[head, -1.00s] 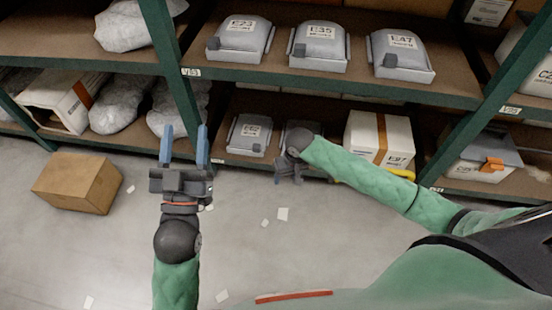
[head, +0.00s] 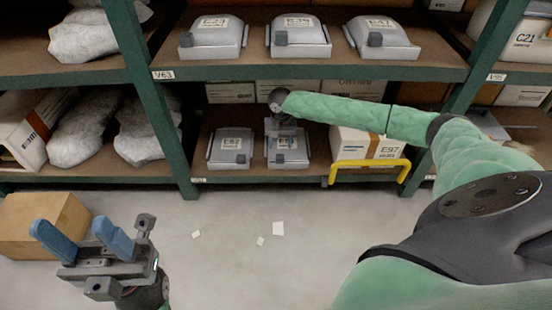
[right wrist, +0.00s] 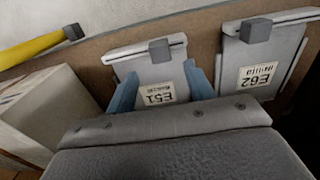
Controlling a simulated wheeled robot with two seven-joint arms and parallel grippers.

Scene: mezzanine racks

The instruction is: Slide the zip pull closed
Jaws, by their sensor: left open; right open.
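A grey pouch-like case labelled E51 (head: 287,160) sits on the lower shelf beside a similar case labelled E62 (head: 230,150). In the right wrist view, case E51 (right wrist: 163,74) carries a dark grey block (right wrist: 159,50), perhaps the zip pull, at its edge. Case E62 (right wrist: 262,68) carries a similar block (right wrist: 256,30). My right gripper (right wrist: 161,90) is open, its blue fingers either side of E51's label; contact cannot be told. In the head view, my right gripper (head: 286,138) partly hides E51. My left gripper (head: 82,238) is open and empty above the floor at lower left.
A white box E97 (head: 366,143) with a yellow bar (head: 370,164) stands right of E51. Several similar cases (head: 298,38) line the shelf above, close over my right arm. Green rack posts (head: 160,100) flank the bay. A cardboard box (head: 40,222) is behind my left gripper.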

